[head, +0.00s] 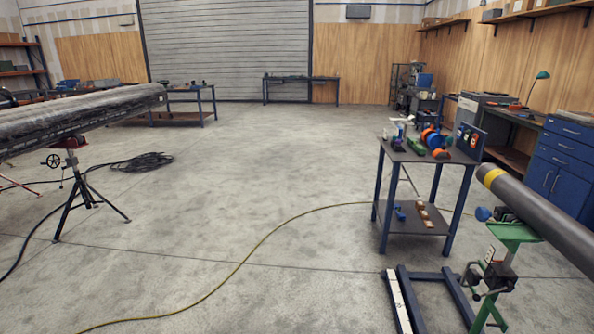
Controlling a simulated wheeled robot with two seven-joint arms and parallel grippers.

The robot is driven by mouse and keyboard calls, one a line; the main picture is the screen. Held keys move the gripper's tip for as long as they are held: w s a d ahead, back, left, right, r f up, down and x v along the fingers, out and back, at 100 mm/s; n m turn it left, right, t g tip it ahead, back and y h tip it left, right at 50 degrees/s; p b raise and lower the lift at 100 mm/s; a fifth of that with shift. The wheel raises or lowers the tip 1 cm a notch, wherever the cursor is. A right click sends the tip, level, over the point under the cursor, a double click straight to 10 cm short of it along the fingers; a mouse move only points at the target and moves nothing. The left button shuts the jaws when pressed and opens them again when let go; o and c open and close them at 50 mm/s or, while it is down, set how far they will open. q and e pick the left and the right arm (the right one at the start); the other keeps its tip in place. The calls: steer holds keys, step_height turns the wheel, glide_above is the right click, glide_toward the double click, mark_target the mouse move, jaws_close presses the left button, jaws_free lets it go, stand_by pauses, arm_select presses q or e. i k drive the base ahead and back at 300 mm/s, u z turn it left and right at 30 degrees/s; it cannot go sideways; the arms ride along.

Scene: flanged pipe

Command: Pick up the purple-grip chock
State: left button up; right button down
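I cannot make out a purple grip on anything in the head view. On the lower shelf (405,226) of a small blue-legged table at the right, several small brown and pale blocks (425,214) lie in a row; they may be chocks, but they are too small to tell. A small blue object (400,212) lies to their left on the same shelf. Neither of my grippers is in view.
Tools and coloured parts crowd the table's top (402,153). A dark pipe (540,215) rests on a green stand (513,232) at the right. A blue floor frame (433,290) lies in front. A yellow hose (262,240) crosses otherwise open floor. A large pipe (80,112) is at left.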

mark_target(398, 147)
steer(key=u, duration=0.2)
steer(key=i, duration=2.35)
steer(key=z, duration=0.75)
steer(key=i, duration=1.8)
steer(key=z, duration=1.5)
steer(key=i, duration=0.65)
steer(key=z, duration=0.25)
